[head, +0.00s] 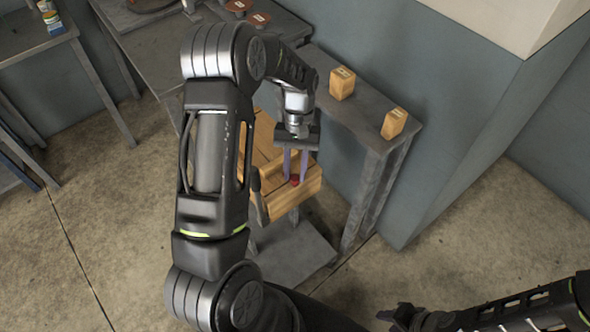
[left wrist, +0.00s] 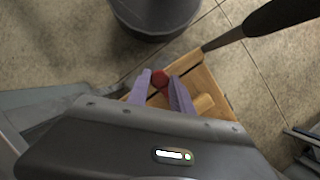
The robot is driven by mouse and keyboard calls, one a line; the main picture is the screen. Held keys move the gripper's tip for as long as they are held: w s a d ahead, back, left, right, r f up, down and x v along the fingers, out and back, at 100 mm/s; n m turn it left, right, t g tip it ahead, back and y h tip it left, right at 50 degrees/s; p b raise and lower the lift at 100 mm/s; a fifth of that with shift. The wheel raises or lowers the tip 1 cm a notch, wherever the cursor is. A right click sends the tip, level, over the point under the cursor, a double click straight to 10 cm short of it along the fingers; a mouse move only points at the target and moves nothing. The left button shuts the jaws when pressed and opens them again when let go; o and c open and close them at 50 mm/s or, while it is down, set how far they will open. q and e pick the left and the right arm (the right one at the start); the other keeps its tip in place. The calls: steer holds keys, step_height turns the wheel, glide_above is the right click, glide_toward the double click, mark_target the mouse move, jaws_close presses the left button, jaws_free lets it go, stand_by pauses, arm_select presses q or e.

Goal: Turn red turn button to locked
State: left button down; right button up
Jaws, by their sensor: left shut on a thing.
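The red turn button (head: 294,180) sits on a wooden box or board (head: 292,202) below my left arm. In the left wrist view the red button (left wrist: 160,77) shows between the two purple fingertips. My left gripper (head: 294,174) points down and is shut on the button; the fingers (left wrist: 160,88) hide part of it. The button's exact angle and any lock marking cannot be made out. My right gripper (head: 402,316) is low at the right, far from the button, partly out of the frame; its fingers are unclear.
A grey bench (head: 360,118) against the wall carries two small wooden blocks, one (head: 342,83) further left and one (head: 394,123) nearer. A grey table (head: 150,45) with red discs (head: 258,19) stands behind. Open concrete floor (head: 480,240) lies to the right.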

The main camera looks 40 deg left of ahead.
arm_select(q)
steer(key=c, duration=1.1)
jaws_free()
steer(key=shift+w+r, duration=0.1)
steer(key=b+v, duration=0.1)
steer(key=v, duration=0.6)
steer(key=shift+a+r, duration=0.1)
steer(key=shift+r, duration=0.15)
steer(key=shift+f, duration=0.1)
